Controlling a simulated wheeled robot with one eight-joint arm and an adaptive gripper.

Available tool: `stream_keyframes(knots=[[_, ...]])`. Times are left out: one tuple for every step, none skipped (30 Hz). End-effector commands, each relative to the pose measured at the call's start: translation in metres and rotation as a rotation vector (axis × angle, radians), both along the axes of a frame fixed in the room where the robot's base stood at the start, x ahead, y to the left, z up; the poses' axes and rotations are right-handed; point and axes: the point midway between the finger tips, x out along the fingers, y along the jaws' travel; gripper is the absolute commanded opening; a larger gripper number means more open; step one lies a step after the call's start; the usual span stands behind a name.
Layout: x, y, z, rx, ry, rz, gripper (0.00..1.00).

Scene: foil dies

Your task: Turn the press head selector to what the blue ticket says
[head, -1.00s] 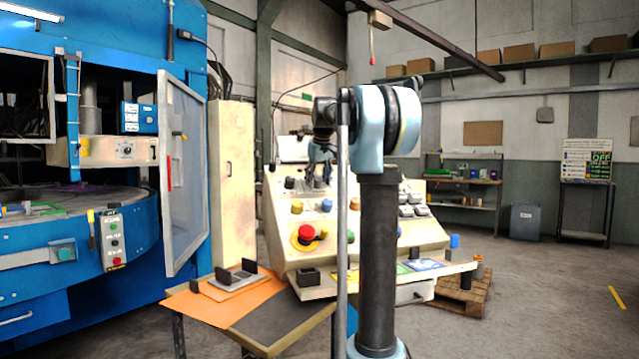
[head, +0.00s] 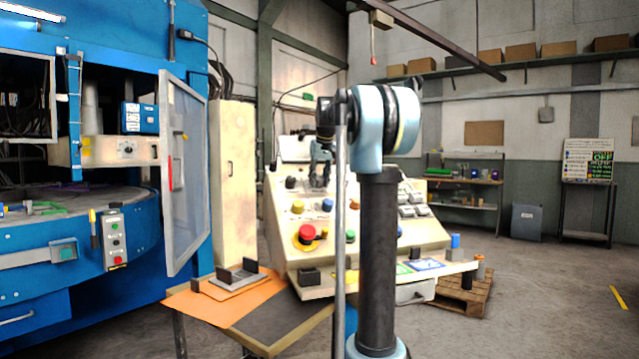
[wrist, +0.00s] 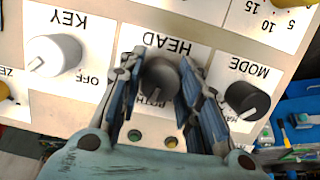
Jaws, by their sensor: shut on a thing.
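In the wrist view my gripper (wrist: 158,98) is shut on the dark grey head selector knob (wrist: 160,76), one finger on each side. The white plate with the word HEAD, upside down in this view, shows behind the knob. Part of its other lettering is hidden by my fingers. In the head view my gripper (head: 320,176) reaches the upper part of the cream control console (head: 268,225). A blue-edged ticket (head: 426,264) and a green-edged ticket (head: 402,269) lie on the console's front ledge. Their writing is too small to read.
In the wrist view a white KEY knob (wrist: 54,54) is on the left and a black MODE knob (wrist: 247,99) on the right, both close to my fingers. A red emergency button (head: 307,233) sits lower on the console.

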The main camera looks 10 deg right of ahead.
Motion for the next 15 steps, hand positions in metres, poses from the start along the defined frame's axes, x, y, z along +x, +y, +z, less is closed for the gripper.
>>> stream_keyframes(knots=[[0.0008,-0.0010,0.0003,0.021,0.003,-0.032,0.08],[0.0008,-0.0012,0.0003,0.036,0.005,-0.054,0.08],[0.0007,-0.0013,0.0002,0.056,0.009,-0.082,0.08],[0.0007,-0.0012,0.0002,0.071,0.011,-0.105,0.08],[0.0007,-0.0012,0.0002,0.086,0.014,-0.126,0.08],[0.0007,-0.0014,0.0002,0.105,0.017,-0.155,0.08],[0.0007,-0.0014,0.0002,0.119,0.020,-0.176,0.08],[0.0007,-0.0012,0.0002,0.134,0.022,-0.196,0.08],[0.0008,-0.0010,0.0003,0.153,0.025,-0.222,0.08],[0.0006,-0.0009,0.0002,0.165,0.028,-0.241,0.08],[0.0006,-0.0009,0.0002,0.178,0.030,-0.260,0.08],[0.0006,-0.0008,0.0002,0.195,0.033,-0.284,0.08],[0.0007,-0.0007,0.0003,0.207,0.035,-0.302,0.08],[0.0007,-0.0006,0.0003,0.219,0.036,-0.317,0.08],[0.0007,-0.0006,0.0003,0.232,0.038,-0.338,0.08]])
